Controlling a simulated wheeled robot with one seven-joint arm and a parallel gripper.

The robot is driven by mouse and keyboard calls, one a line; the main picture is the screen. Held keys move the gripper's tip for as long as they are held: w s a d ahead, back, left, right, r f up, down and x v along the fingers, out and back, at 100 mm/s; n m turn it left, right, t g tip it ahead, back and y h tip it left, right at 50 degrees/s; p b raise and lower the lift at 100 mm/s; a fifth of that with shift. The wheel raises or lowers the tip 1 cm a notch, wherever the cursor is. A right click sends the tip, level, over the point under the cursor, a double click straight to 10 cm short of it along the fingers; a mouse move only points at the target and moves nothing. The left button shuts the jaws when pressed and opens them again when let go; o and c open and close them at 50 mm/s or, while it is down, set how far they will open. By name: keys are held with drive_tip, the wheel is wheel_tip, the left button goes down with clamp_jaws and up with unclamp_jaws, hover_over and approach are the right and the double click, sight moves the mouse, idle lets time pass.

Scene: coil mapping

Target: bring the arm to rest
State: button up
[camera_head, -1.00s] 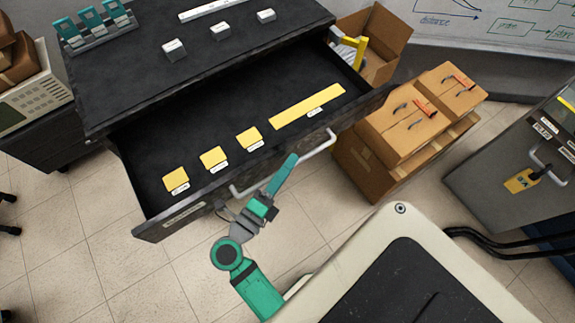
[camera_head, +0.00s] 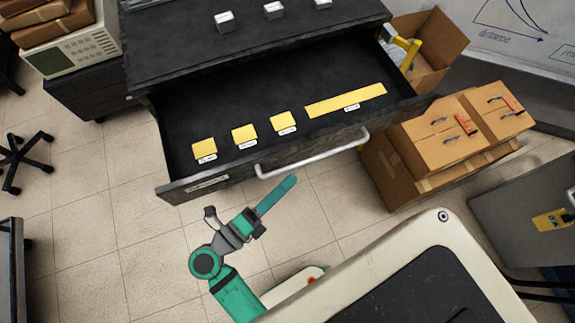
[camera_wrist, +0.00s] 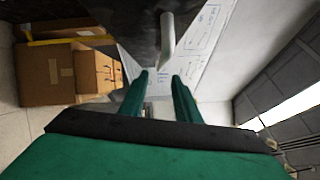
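My gripper (camera_head: 278,193) is on the green arm, in front of the pulled-out black drawer (camera_head: 183,186). In the head view its fingers appear edge-on. In the wrist view my gripper (camera_wrist: 160,88) has two green fingers apart with nothing between them. The grey bar handle (camera_head: 314,155) on the drawer front lies beyond the fingertips and looks clear of them. The handle also shows end-on in the wrist view (camera_wrist: 167,42). The arm is bent low beside my base.
The drawer holds several yellow blocks (camera_head: 345,100) with white labels. Small white blocks (camera_head: 273,10) stand on the cabinet top. Cardboard boxes (camera_head: 448,140) stand right of the drawer. A grey case (camera_head: 525,215) is at the far right. The tiled floor (camera_head: 130,225) at left is open.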

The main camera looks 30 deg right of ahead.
idle(0.4)
drive_tip(key=s+a+r+n+t+y, duration=0.1)
drive_tip(key=a+r+n+t+y, duration=0.3)
drive_tip(key=n+t, duration=0.5)
drive_tip(key=s+a+r+n+t+y, duration=0.1)
drive_tip(key=a+r+n+t+y, duration=0.25)
drive_tip(key=n+t, duration=0.55)
drive_tip(key=s+a+f+n+g+y, duration=0.2)
drive_tip(key=s+f+n+g+y, duration=0.1)
drive_tip(key=n, duration=0.5)
drive_tip(key=s+a+f+n+g+y, duration=0.3)
drive_tip(key=s+f+n+g+y, duration=0.1)
drive_tip(key=f+n+y, duration=0.4)
drive_tip(key=shift+s+f+n, duration=0.4)
drive_tip(key=shift+n, duration=0.3)
